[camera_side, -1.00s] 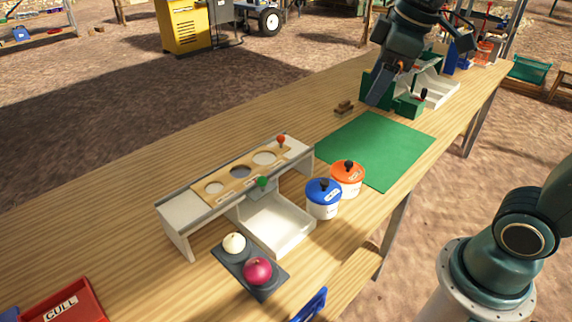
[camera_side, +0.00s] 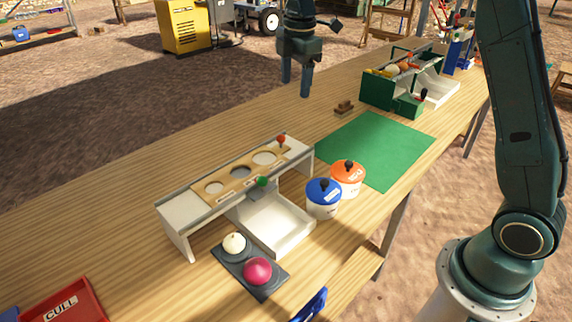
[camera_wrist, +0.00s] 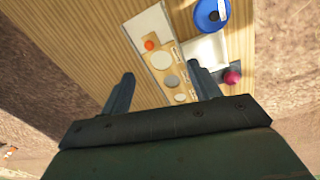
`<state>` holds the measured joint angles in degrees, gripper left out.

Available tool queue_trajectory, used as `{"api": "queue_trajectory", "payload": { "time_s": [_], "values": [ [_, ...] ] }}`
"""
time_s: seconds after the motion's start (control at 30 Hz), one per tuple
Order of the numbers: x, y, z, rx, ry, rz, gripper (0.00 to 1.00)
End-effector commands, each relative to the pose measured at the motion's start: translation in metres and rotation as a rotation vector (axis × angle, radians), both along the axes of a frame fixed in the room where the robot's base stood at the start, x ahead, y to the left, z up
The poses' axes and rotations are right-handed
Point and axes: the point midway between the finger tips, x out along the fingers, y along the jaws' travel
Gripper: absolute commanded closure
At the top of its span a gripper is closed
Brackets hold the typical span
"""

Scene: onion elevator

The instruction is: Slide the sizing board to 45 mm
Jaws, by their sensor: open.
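The sizing board (camera_side: 238,172) is a tan wooden strip with several round holes of different sizes, lying on top of a white stand (camera_side: 184,208) on the bench. A red-orange knob (camera_side: 281,139) stands at its right end, and a green knob (camera_side: 262,182) is at the stand's front edge. My gripper (camera_side: 296,88) is open and empty, fingers down, in the air behind and right of the stand. In the wrist view the board (camera_wrist: 172,78) and the orange knob (camera_wrist: 149,44) show beyond and between my open fingers (camera_wrist: 164,90).
A white tray (camera_side: 290,240) is in front of the stand. A blue-lidded pot (camera_side: 323,197) and an orange-lidded pot (camera_side: 347,177) stand to its right. A green mat (camera_side: 375,148) is clear.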

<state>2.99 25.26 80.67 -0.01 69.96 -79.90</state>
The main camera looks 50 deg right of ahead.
Motion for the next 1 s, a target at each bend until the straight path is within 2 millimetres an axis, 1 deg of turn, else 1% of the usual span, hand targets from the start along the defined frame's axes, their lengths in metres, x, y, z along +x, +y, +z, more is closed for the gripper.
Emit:
{"api": "queue_trajectory", "payload": {
  "time_s": [0.03,0.13,0.2,0.33,0.47,0.77,0.87,1.0],
  "values": [
    [0.010,-0.002,-0.010,-0.002,0.015,0.037,0.38],
    [0.024,-0.004,-0.025,-0.004,0.039,0.110,0.38],
    [0.032,-0.005,-0.034,-0.004,0.050,0.152,0.38],
    [0.041,-0.007,-0.045,-0.004,0.067,0.206,0.38],
    [0.045,-0.008,-0.049,-0.004,0.071,0.228,0.38],
    [0.045,-0.008,-0.052,-0.004,0.073,0.229,0.38],
    [0.045,-0.007,-0.057,-0.004,0.073,0.229,0.38],
    [0.044,-0.007,-0.070,-0.004,0.074,0.229,0.38]
  ]
}}
